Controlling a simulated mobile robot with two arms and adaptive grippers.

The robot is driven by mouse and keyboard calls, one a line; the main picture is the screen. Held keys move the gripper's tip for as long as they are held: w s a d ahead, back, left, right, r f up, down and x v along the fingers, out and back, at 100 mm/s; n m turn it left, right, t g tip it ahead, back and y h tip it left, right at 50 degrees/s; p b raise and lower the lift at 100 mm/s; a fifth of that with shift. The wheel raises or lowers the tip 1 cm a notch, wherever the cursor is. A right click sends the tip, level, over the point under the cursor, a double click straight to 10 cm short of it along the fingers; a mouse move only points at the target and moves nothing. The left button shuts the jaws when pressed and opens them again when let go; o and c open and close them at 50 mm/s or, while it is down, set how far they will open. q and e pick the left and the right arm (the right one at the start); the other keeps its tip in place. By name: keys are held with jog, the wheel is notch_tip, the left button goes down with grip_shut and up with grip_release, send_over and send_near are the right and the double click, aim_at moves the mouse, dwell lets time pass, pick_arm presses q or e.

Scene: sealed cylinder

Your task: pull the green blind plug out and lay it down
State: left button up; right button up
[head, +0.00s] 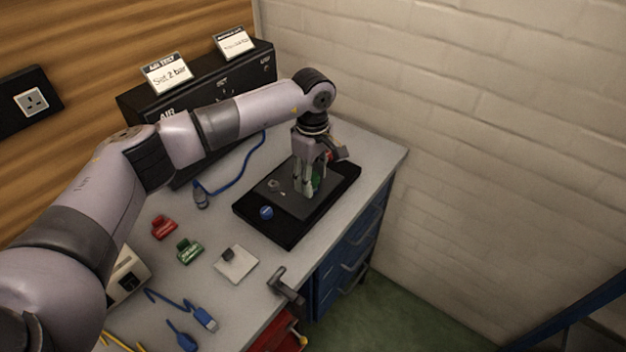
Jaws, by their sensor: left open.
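My left gripper (309,190) points down over the black fixture (287,225) on the bench. It is open. A green part (318,180), seemingly the green blind plug, shows beside and partly behind its fingers; the fingers hide much of it, and I cannot tell whether they touch it. A red part (330,155) shows just behind the gripper. A blue round cap (266,212) sits at the near left of the fixture. My right gripper is not in view.
A red piece (163,227) and a green labelled piece (189,251) lie on the bench, left of a pale square plate (236,263). A blue hose (230,185) runs from the black box (250,75). A dark clamp-like part (286,285) sits at the front edge.

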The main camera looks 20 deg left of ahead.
aim_at(313, 175)
pick_arm(q)
jog(key=shift+c, duration=0.2)
grip_shut()
dwell(0.6)
dwell(0.4)
jog(key=shift+r+p, duration=1.35)
jog(key=shift+r, duration=1.65)
